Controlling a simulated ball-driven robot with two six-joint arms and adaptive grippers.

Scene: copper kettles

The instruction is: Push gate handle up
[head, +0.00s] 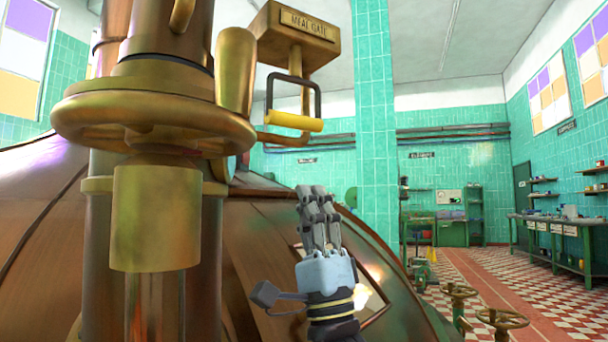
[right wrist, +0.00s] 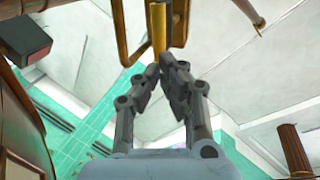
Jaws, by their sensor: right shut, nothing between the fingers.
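The gate handle (head: 294,121) is a yellow bar in a black bracket, below a brass box labelled "MEAL GATE" (head: 296,37). My right gripper (head: 311,190) points upward below the handle, with its fingers together and empty. In the head view a clear gap shows between the fingertips and the handle. In the right wrist view the yellow handle (right wrist: 159,28) is just beyond the closed fingertips (right wrist: 161,70). I cannot tell from that view whether they touch. My left gripper is not in view.
A brass handwheel (head: 155,115) and copper column stand close on the left. The copper kettle dome (head: 250,225) lies behind and below my right gripper. A teal tiled pillar (head: 376,120) stands behind. Smaller valve wheels (head: 503,318) are at the lower right, before an open checkered floor.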

